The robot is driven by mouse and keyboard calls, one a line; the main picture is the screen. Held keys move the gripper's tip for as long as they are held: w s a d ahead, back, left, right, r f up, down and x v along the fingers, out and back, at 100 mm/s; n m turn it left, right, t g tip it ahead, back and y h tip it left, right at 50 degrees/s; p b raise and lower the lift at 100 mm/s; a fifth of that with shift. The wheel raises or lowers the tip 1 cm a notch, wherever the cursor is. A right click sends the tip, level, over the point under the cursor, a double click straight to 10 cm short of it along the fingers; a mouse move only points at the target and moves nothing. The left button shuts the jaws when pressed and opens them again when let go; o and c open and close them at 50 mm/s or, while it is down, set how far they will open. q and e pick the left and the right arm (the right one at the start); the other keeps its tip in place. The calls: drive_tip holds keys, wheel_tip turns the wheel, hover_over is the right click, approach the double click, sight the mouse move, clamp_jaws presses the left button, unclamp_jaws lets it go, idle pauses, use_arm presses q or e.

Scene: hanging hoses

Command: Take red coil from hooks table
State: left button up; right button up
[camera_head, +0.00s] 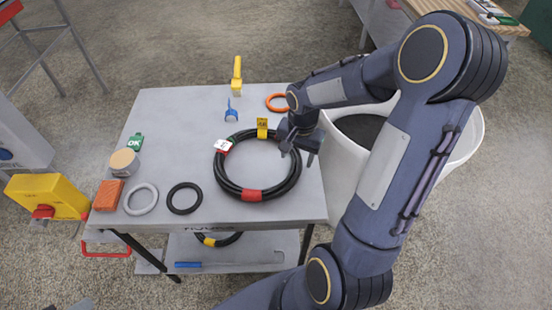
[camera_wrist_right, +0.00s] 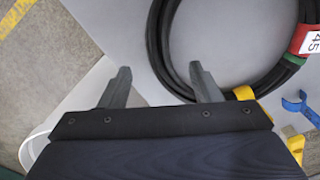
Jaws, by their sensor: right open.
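A black hose coil (camera_head: 221,174) lies flat on the grey table (camera_head: 180,105). It carries a red band (camera_head: 252,195) at the front, a yellow tag (camera_head: 262,128) at the back, and a white label with red and green at its upper left. My right gripper (camera_head: 297,158) is open and empty by the coil's upper right side. My left gripper is out of view.
A grey ring (camera_head: 141,198), a black ring (camera_head: 184,198), an orange block (camera_head: 108,195) and a round tin stand at the table's front left. An orange ring (camera_head: 277,102) lies at the back. A white tub (camera_head: 345,160) stands right of the table. Another coil (camera_head: 220,239) is on the lower shelf.

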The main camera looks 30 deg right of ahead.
sight(294, 170)
wheel_tip(294, 170, down, 8)
drive_tip(key=shift+w+r, duration=0.1)
drive_tip(key=shift+r, duration=0.05)
idle(0.3)
clamp_jaws()
drive_tip(key=c, duration=0.7)
unclamp_jaws()
clamp_jaws()
drive_tip(key=shift+w+r, duration=0.1)
